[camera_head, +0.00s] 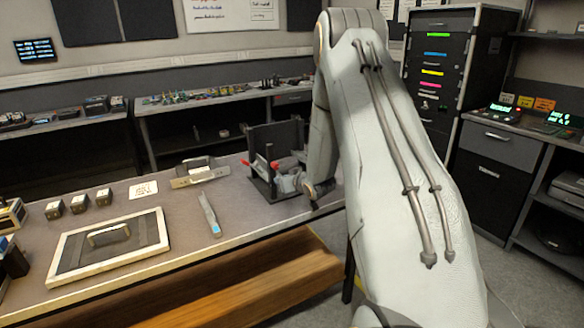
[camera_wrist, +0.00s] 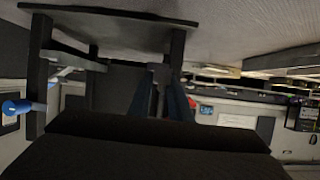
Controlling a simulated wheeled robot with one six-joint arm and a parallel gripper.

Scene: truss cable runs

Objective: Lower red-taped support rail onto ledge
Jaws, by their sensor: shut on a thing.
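A black upright frame (camera_head: 262,180) stands on the bench, with red ends (camera_head: 275,165) showing at its front and left side. These look like the red-taped support rail, though most of the rail is hidden. My gripper (camera_head: 290,182) is low at the right side of this frame, shut on what appears to be the rail. The exact grip is hidden in the head view. In the wrist view the dark frame's leg (camera_wrist: 37,75) and plate (camera_wrist: 110,22) show, with a blue-ended piece (camera_wrist: 15,107) at the left. I cannot tell whether the rail touches a ledge.
Left of the frame lie a bracket (camera_head: 199,173), a grey tool (camera_head: 209,212) with a blue mark and a white card (camera_head: 143,190). Bench front is partly clear.

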